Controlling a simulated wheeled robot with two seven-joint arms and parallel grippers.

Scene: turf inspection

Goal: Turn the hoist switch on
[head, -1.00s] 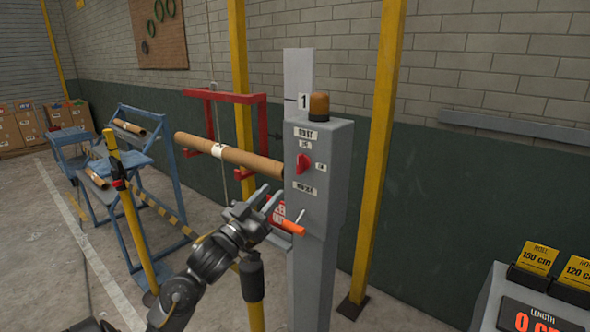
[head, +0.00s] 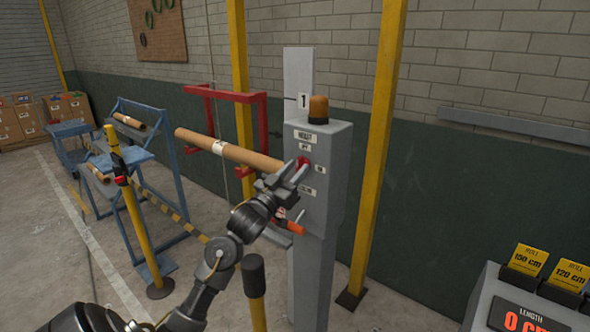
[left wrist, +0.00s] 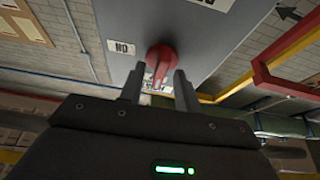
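The hoist switch is a red knob (head: 304,161) on the front of a grey box (head: 335,160) on a post. In the left wrist view the red knob (left wrist: 161,56) lies between my two fingers, with the ON label (left wrist: 121,48) to its left, upside down. Its ridge runs roughly up and down the picture, not toward that label. My left gripper (head: 291,173) is at the box front, its fingers open on either side of the knob (left wrist: 159,88). The fingers partly cover the knob in the head view. My right gripper is not in view.
An orange beacon (head: 318,108) tops the box. An orange-handled lever (head: 289,226) sticks out below the switch. A cardboard roll (head: 235,152) hangs left of the box. Yellow posts (head: 375,150) stand behind. A console (head: 490,300) is at lower right.

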